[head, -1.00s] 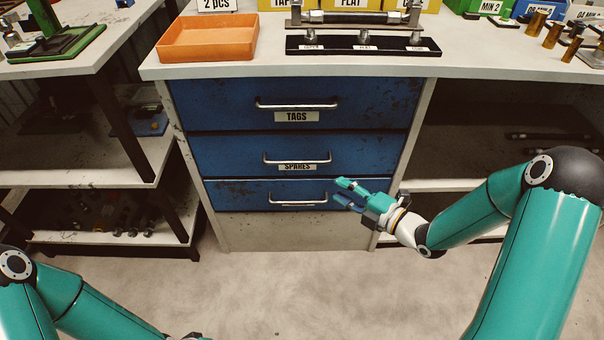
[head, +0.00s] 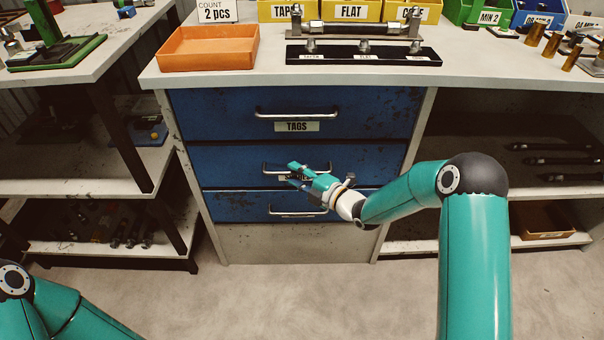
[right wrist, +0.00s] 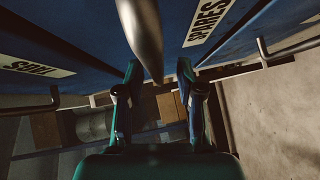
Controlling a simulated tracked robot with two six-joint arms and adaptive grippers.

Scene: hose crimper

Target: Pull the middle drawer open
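The middle drawer (head: 365,158) is blue and appears closed, level with the drawers above and below. Its metal bar handle (head: 268,172) is partly covered by my right gripper (head: 288,172), which hides most of its label. In the right wrist view the label (right wrist: 210,18) reads SPARES, and the grey handle (right wrist: 145,35) runs down toward the gap between the two fingers. My right gripper (right wrist: 158,78) is open there, its fingers apart on either side of the bar's end. I cannot tell whether they touch it. My left gripper is out of view.
The TAGS drawer (head: 210,112) is above and another blue drawer (head: 235,207) with its own bar handle (head: 285,214) is below. The worktop (head: 270,70) holds an orange tray (head: 208,62). Open shelves stand on both sides. The floor in front is clear.

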